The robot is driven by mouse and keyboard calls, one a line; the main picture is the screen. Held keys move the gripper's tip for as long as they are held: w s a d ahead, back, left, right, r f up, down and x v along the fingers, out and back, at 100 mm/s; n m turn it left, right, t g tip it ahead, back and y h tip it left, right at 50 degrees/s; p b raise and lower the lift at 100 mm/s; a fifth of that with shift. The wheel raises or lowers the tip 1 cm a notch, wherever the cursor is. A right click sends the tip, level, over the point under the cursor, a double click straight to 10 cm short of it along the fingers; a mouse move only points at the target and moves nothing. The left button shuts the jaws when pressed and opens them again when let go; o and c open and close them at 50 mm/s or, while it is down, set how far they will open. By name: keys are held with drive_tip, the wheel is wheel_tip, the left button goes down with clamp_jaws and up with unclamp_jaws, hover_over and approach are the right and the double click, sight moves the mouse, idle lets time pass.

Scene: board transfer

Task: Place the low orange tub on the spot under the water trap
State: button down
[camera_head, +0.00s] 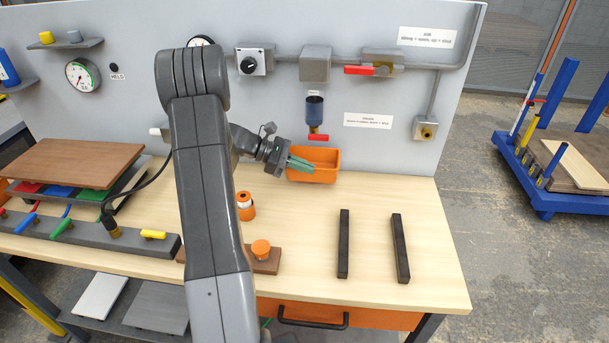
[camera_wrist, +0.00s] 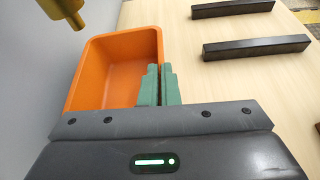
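The low orange tub (camera_head: 322,176) is an open rectangular box at the back of the bench, below the water trap (camera_head: 315,108), which has a dark blue bowl and a red lever. The tub fills the upper left of the wrist view (camera_wrist: 88,85), and a brass fitting (camera_wrist: 62,10) hangs above its far left corner. My gripper (camera_head: 301,163) reaches the tub's near left side. In the wrist view its green fingers (camera_wrist: 160,75) are close together with the tub's wall between them. The spot is hidden; I cannot tell whether the tub touches the bench.
Two black bars (camera_head: 343,243) (camera_head: 400,248) lie on the bench to the right. An orange-capped item (camera_head: 245,206) and an orange knob on a brown block (camera_head: 261,250) are near my arm. The panel with pipes and valves stands directly behind the tub. Bench right of the tub is clear.

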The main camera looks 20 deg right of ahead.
sight(305, 173)
wheel_tip(305, 173, down, 4)
drive_tip(key=shift+r+p, duration=0.2)
drive_tip(key=shift+p, duration=0.2)
drive_tip(key=shift+w+d+f, duration=0.15)
drive_tip(key=shift+f, duration=0.05)
drive_tip(key=shift+f, duration=0.1)
drive_tip(key=shift+f, duration=0.15)
drive_tip(key=c, duration=1.7)
unclamp_jaws()
